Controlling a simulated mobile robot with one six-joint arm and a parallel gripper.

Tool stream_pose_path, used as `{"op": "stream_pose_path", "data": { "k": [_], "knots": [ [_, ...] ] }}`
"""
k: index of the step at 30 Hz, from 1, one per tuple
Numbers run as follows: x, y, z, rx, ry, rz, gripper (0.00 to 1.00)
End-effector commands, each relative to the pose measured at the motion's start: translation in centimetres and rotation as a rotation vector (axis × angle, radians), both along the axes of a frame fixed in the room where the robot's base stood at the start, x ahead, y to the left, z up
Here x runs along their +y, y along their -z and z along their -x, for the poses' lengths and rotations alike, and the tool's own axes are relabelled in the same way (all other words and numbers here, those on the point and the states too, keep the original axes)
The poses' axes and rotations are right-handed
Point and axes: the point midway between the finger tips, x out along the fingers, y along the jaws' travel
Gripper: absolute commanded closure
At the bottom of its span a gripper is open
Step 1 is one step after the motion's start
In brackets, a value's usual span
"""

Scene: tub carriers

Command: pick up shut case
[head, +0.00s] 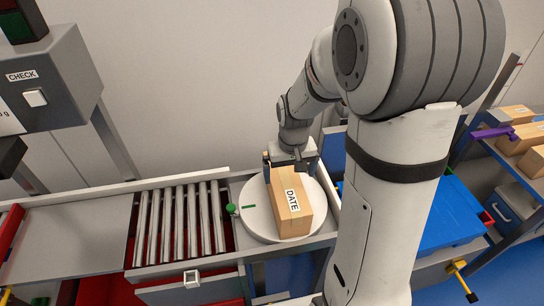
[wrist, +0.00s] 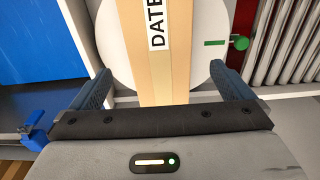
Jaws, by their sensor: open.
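The shut case is a closed tan cardboard box (head: 288,206) with a white DATE label. It stands on a round white turntable (head: 258,222). My gripper (head: 291,164) is at the far end of the box. In the wrist view, the box (wrist: 178,60) runs between the two open fingers of my gripper (wrist: 167,85), with a gap on each side. The turntable (wrist: 112,45) shows on both sides of the box there. The far end of the box is cut off by the wrist view's top edge.
A roller conveyor (head: 180,222) lies left of the turntable, with a green knob (head: 232,209) between them. A grey CHECK machine (head: 45,85) stands at far left.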

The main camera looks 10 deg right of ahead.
Motion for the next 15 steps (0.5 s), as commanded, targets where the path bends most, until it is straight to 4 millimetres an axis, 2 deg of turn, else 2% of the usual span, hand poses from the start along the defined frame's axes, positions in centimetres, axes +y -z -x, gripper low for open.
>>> {"op": "stream_pose_path", "data": {
  "k": [3, 6, 15],
  "knots": [
    [0.1, 1.5, -1.7, 0.032, 0.001, 0.0, 0.0],
    [0.1, 2.8, -2.7, 0.045, 0.002, 0.0, 0.0],
    [0.1, 5.3, -3.5, 0.06, 0.004, 0.0, 0.0]
  ]
}}
